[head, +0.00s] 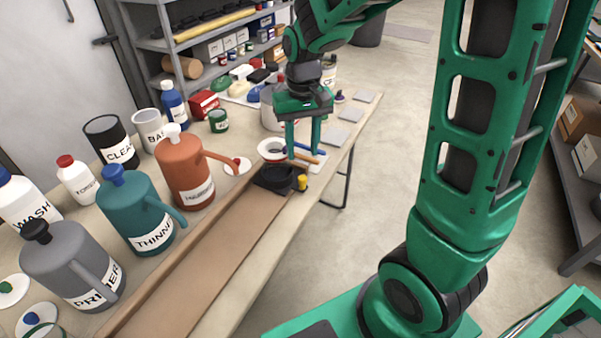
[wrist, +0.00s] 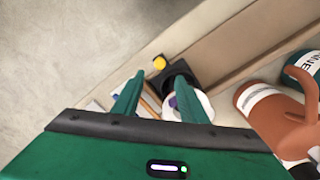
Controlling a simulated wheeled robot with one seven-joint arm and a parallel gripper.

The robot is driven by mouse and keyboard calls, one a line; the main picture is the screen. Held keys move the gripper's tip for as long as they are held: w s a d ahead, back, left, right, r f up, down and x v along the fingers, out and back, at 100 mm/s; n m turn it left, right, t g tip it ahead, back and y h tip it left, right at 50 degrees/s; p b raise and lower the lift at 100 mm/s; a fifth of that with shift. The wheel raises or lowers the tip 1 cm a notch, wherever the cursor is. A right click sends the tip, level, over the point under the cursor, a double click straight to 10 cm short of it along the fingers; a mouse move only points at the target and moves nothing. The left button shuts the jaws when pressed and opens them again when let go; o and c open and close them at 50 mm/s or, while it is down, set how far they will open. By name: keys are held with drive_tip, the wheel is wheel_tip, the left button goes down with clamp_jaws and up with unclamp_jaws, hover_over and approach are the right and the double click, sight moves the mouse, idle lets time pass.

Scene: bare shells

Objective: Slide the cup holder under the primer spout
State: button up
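The black cup holder (head: 272,180) sits at the far end of a long brown track (head: 215,255), with a yellow knob (head: 302,182) on its right side. In the wrist view the cup holder (wrist: 178,68) lies beyond the fingertips, partly behind one finger, with the yellow knob (wrist: 159,63) beside it. The grey primer jug (head: 65,262) stands at the near left beside the track; its spout (head: 92,262) slopes down toward the right. My gripper (head: 303,152) points down just beyond the holder, open and empty; it also shows in the wrist view (wrist: 156,80).
A teal thinner jug (head: 135,215) and an orange jug (head: 185,172) stand along the track's left side. A white bowl (head: 270,148) and a tray (head: 318,163) with coloured sticks lie near my fingers. A shelf (head: 170,45) stands behind.

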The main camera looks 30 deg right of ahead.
sight(302, 177)
wheel_tip(302, 177, down, 9)
drive_tip(key=shift+f, duration=0.1)
idle(0.3)
clamp_jaws()
